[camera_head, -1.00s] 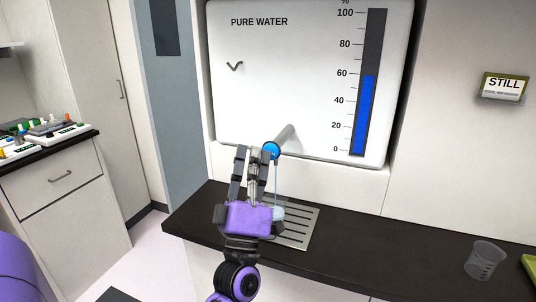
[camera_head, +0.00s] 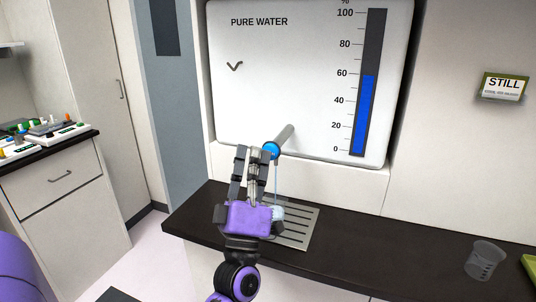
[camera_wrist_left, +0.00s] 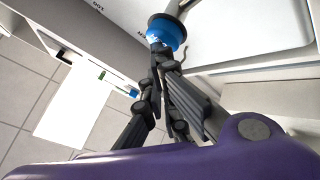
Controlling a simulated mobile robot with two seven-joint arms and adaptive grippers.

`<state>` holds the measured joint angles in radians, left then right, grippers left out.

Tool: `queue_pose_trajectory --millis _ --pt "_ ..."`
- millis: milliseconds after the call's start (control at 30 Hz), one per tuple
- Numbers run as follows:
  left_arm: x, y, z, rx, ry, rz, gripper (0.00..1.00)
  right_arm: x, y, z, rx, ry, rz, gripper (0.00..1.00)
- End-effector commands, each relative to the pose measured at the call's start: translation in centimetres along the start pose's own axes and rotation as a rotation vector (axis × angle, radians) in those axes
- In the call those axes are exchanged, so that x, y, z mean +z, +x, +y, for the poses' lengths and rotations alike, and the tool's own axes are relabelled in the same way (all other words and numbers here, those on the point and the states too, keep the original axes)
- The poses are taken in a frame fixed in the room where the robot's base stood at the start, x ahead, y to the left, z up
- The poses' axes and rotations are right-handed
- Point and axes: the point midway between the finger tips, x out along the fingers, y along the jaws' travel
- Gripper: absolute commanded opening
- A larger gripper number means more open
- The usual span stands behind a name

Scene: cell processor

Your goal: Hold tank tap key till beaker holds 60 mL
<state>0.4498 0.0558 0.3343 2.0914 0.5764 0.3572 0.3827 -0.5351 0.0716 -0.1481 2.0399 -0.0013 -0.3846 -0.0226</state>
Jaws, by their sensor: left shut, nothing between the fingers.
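The tank (camera_head: 290,70) labelled PURE WATER has a tap (camera_head: 286,133) with a blue key (camera_head: 271,150) at its front end. My left gripper (camera_head: 257,150) is shut and empty, its fingertips at the blue key, seemingly touching it. In the left wrist view the fingertips (camera_wrist_left: 160,48) are right against the underside of the blue key (camera_wrist_left: 167,30). A thin stream falls from the tap to a beaker (camera_head: 278,213) on the slotted drain grate (camera_head: 300,232). My gripper hides most of that beaker, so its level cannot be read. My right gripper is out of view.
The tank gauge (camera_head: 370,110) reads a little under 60 percent. A clear beaker (camera_head: 485,260) stands on the dark counter (camera_head: 400,250) at the right, by a green tray edge (camera_head: 530,264). A STILL sign (camera_head: 503,86) is on the wall. The counter between is clear.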

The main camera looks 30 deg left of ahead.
Motion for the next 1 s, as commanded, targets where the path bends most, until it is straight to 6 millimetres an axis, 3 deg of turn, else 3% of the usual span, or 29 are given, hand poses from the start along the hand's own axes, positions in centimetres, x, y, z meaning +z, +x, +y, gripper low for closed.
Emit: queue_pose_trajectory --millis 1000 --pt "0.0 0.0 0.0 0.000 0.000 -0.001 0.00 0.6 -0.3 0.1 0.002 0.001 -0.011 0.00"
